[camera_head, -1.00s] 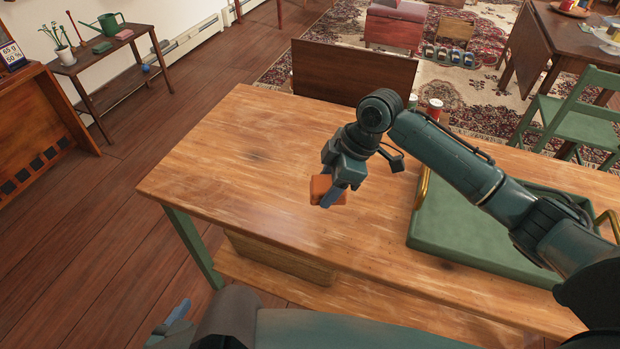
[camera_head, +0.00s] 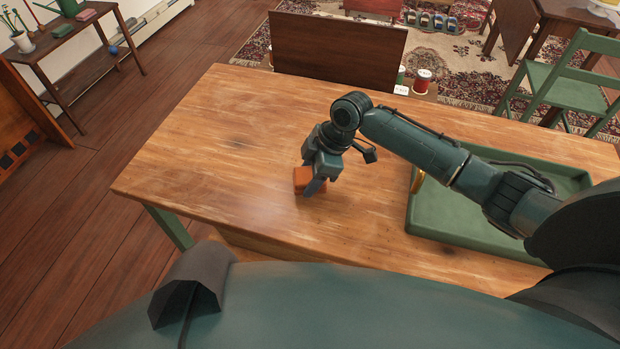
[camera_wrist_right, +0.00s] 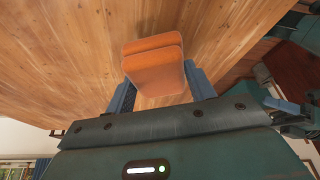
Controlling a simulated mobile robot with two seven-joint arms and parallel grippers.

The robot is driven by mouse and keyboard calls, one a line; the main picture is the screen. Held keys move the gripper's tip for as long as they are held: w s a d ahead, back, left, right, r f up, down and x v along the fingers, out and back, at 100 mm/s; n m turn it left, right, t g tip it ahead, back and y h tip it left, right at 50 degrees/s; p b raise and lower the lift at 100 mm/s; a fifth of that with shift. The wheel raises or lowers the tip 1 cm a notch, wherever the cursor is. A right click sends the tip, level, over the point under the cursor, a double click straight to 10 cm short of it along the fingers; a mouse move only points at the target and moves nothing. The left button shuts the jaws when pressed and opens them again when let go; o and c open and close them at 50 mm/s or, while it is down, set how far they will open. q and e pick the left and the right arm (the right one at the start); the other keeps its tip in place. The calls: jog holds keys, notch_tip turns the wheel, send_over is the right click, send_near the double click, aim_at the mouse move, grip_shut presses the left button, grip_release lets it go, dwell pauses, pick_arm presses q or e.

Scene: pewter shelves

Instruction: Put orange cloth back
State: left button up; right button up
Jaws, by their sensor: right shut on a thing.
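The orange cloth (camera_head: 303,178) is a small folded block held by my right gripper (camera_head: 311,186) over the wooden table (camera_head: 220,150). In the right wrist view the cloth (camera_wrist_right: 155,65) sits between the two blue fingers of the right gripper (camera_wrist_right: 160,90). The fingers are shut on it. Whether the cloth touches the table top is hard to tell. My left gripper is not in view now.
A green tray (camera_head: 450,222) lies on the right of the table, under my right arm. A red spool (camera_head: 422,80) stands beyond the far edge, near a dark brown panel (camera_head: 335,55). A side shelf (camera_head: 75,45) with green and red cloth-like blocks stands upper left. The table's left half is clear.

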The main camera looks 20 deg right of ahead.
jog(key=shift+f, duration=0.85)
jog(key=shift+f, duration=0.1)
jog(key=o, duration=0.9)
jog(key=p+v, duration=0.1)
jog(key=v, duration=1.1)
